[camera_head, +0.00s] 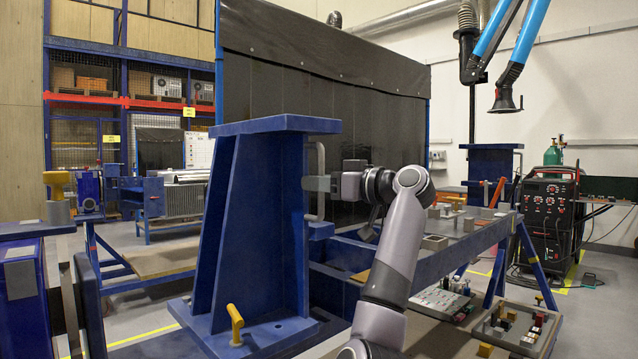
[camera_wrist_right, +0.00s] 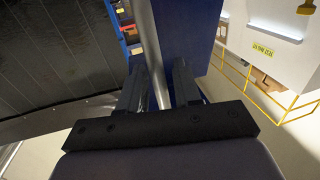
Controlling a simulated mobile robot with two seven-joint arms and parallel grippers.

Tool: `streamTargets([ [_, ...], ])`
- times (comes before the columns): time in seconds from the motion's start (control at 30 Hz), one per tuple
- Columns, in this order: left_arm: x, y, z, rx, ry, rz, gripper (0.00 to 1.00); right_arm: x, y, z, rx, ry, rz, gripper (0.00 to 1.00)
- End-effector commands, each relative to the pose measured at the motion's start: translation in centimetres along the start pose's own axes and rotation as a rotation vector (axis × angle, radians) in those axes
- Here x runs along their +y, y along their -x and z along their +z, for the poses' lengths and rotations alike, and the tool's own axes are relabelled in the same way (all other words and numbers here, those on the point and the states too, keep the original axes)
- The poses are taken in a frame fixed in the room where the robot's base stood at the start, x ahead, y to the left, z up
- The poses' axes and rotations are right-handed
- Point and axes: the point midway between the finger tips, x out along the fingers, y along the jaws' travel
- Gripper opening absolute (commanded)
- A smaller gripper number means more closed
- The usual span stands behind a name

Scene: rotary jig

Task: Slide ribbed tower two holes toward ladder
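The blue ribbed tower (camera_head: 225,230) stands upright at centre-left in the head view, with a flat top plate and a base flange. A yellow pin (camera_head: 235,322) stands in its base. A grey bar handle (camera_head: 319,160) runs up its right side. My right gripper (camera_head: 316,184) is at this handle, reaching in from the right. In the right wrist view the handle (camera_wrist_right: 154,60) passes between the two fingers, which look open with narrow gaps beside the bar. The base holes are mostly hidden. I cannot make out a ladder. My left gripper is out of view.
A second blue tower (camera_head: 490,165) stands at the back right. A blue-framed bench (camera_head: 440,262) with grey blocks lies behind my right arm. Trays of small parts (camera_head: 515,328) sit at lower right. A yellow-knobbed post (camera_head: 57,190) stands at left. A dark curtain (camera_head: 300,90) hangs behind the tower.

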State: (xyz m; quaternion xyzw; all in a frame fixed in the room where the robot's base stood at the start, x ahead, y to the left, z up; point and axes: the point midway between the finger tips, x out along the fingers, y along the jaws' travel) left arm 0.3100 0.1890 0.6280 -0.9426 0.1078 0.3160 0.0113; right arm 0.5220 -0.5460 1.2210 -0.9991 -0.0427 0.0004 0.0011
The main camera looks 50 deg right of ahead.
Motion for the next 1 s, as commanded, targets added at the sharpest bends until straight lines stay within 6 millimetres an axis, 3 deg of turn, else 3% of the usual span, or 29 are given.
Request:
streamTargets([
  [0.33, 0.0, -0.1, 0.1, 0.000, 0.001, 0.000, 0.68, 0.0, 0.3, 0.0, 0.001, 0.000, 0.002, 0.36],
  [0.7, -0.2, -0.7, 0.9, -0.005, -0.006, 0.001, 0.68, 0.1, 5.9, 0.1, 0.001, 0.002, 0.004, 0.36],
  [1.0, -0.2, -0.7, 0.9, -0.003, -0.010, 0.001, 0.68, 0.0, 7.2, 0.0, 0.000, 0.000, 0.000, 0.36],
])
